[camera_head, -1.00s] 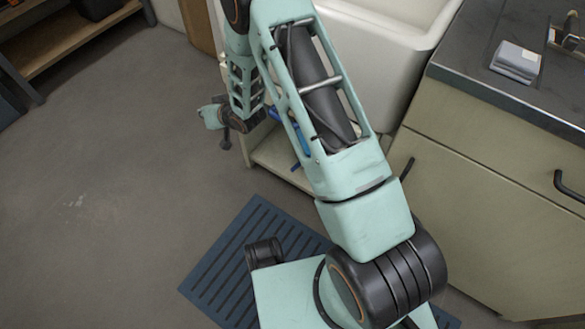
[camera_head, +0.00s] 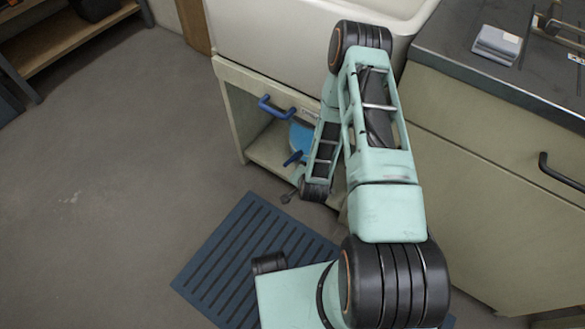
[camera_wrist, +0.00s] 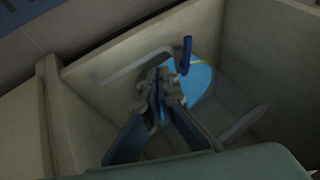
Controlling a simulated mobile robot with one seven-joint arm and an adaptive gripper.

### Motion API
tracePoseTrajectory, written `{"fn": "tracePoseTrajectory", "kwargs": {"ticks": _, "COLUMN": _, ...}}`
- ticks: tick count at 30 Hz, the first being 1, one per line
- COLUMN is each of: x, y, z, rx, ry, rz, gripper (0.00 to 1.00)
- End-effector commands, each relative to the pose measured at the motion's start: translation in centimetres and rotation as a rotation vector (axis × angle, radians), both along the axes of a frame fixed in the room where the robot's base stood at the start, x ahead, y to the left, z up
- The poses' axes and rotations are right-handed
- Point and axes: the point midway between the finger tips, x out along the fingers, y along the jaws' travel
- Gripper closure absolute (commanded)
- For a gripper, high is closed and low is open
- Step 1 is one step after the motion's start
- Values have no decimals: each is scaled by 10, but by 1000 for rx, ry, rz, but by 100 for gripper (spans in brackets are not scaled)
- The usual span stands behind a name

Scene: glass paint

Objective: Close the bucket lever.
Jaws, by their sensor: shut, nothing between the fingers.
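In the head view a blue U-shaped handle (camera_head: 276,108) sits at the upper front of an open cabinet under the white basin. I cannot tell for certain which part is the bucket lever. In the wrist view my gripper (camera_wrist: 159,78) is shut and empty inside the box-like space. An upright blue grip on a bent rod (camera_wrist: 186,56) is just right of its tips, with the light-blue disc (camera_wrist: 200,82) behind. Contact is unclear.
The cabinet's side walls and floor (camera_head: 262,150) enclose the space tightly. The white basin (camera_head: 270,40) overhangs it. A beige counter with drawers (camera_head: 470,150) stands to the right. A blue slatted mat (camera_head: 225,260) lies in front. The floor at left is clear.

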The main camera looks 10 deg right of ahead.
Motion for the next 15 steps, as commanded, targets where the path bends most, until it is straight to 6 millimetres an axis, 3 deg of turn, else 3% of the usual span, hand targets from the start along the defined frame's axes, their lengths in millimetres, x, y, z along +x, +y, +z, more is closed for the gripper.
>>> {"fn": "tracePoseTrajectory", "kwargs": {"ticks": 8, "x": 9, "y": 0, "z": -14, "rx": -1, "ry": -1, "rz": 2, "gripper": 100}}
{"fn": "tracePoseTrajectory", "kwargs": {"ticks": 15, "x": 38, "y": -2, "z": -55, "rx": -1, "ry": -1, "rz": 2, "gripper": 100}}
